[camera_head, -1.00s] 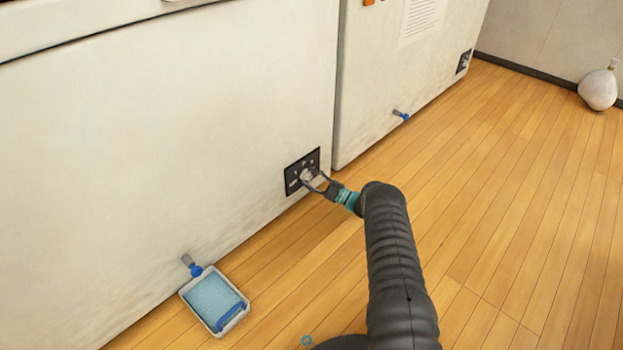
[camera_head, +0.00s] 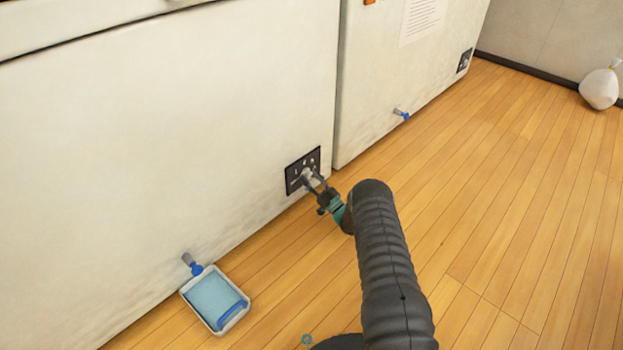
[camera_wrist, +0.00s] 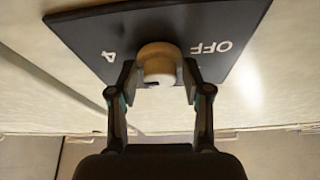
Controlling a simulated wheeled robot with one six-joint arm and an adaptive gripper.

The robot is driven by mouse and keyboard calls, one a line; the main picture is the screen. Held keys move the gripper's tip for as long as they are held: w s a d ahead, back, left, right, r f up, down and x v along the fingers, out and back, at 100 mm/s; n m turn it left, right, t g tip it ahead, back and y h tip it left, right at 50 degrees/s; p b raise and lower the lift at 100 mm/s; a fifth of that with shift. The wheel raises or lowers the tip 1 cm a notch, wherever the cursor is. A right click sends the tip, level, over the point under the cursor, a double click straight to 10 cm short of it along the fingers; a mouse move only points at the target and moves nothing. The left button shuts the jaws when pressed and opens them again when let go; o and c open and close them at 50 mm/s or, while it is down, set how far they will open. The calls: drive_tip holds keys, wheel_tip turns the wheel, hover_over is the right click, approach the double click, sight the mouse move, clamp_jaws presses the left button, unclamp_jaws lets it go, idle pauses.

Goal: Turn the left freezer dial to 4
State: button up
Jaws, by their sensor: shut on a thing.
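The left freezer (camera_head: 170,130) is a big white chest with a black dial plate (camera_head: 293,179) low at its right end. The dial (camera_head: 307,174) is a pale round knob on that plate. In the wrist view the dial (camera_wrist: 158,62) sits between the two fingers of my gripper (camera_wrist: 160,82), which is shut on it. The plate (camera_wrist: 205,25) shows "OFF" to the right of the knob and "4" to the left. The other marks and the knob's pointer are hidden or too small to read. My gripper (camera_head: 314,182) also shows in the head view, at the plate.
A tray of blue liquid (camera_head: 213,299) lies on the wooden floor under a blue-handled drain tap (camera_head: 192,265). The second freezer (camera_head: 400,75) stands to the right, with its own tap (camera_head: 401,114) and dial plate (camera_head: 464,61). A white bag (camera_head: 599,89) is far right. The floor between is clear.

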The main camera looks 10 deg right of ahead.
drive_tip(key=shift+d+m+t+h, duration=0.1)
drive_tip(key=shift+m+t+h, duration=0.15)
drive_tip(key=shift+m+h, duration=0.6)
drive_tip(key=shift+m+t+h, duration=0.25)
drive_tip(key=shift+m, duration=1.1)
drive_tip(key=o, duration=0.9)
drive_tip(key=shift+d, duration=0.1)
drive_tip(key=shift+a, duration=0.2)
drive_tip(key=shift+v, duration=3.75)
